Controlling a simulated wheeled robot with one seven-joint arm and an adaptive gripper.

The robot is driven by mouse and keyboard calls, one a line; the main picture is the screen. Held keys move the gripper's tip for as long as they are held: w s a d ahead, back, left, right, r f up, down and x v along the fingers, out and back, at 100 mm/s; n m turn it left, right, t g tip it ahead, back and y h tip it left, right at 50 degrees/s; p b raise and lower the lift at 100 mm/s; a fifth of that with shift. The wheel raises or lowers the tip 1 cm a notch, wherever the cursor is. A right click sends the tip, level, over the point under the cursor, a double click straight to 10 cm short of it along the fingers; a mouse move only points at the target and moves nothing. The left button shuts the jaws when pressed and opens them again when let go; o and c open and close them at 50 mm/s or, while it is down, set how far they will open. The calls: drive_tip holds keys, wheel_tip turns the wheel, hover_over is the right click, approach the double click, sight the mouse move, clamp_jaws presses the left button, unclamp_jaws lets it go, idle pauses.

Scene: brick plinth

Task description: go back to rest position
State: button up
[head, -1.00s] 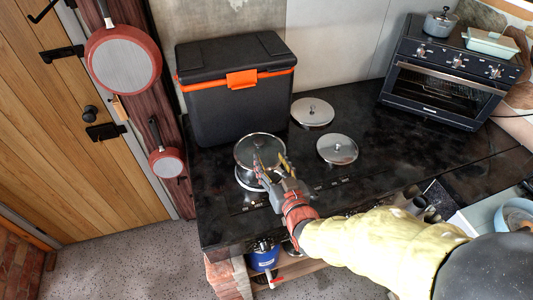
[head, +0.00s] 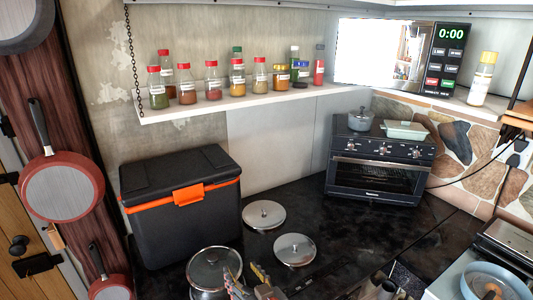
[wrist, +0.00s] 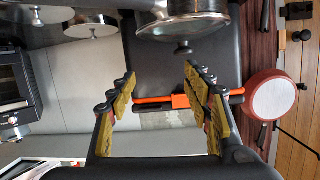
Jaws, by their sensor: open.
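My gripper (head: 246,284) shows at the bottom edge of the head view, just right of a lidded metal pot (head: 212,268) on the black counter. In the wrist view, my gripper (wrist: 162,95) has its two fingers wide apart with nothing between them. That view is upside down, and the pot (wrist: 183,22) shows at its top, apart from the fingertips. Most of my arm is out of the head view.
Two loose lids (head: 264,214) (head: 295,249) lie on the counter (head: 350,236). A black cool box (head: 180,205) with an orange latch stands left, a toaster oven (head: 377,170) at back right. A shelf of spice jars (head: 237,78) hangs above. Pans (head: 62,187) hang left.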

drive_tip(key=s+d+r+m+g+h, duration=0.1)
drive_tip(key=s+d+r+g+h, duration=0.15)
drive_tip(key=d, duration=0.65)
drive_tip(key=s+d+r+m+g+h, duration=0.1)
drive_tip(key=s+d+r+m+h, duration=0.2)
drive_tip(key=d, duration=0.5)
drive_tip(key=s+d+r+g+h, duration=0.1)
drive_tip(key=s+d, duration=0.3)
drive_tip(key=s, duration=0.4)
drive_tip(key=s+d+r+g, duration=0.2)
drive_tip(key=s+d, duration=0.3)
drive_tip(key=s, duration=0.3)
drive_tip(key=shift+d+r+m+g+h, duration=0.15)
drive_tip(key=shift+d+m+g+h, duration=0.1)
drive_tip(key=shift+m+g+h, duration=0.15)
drive_tip(key=shift+c, duration=0.4)
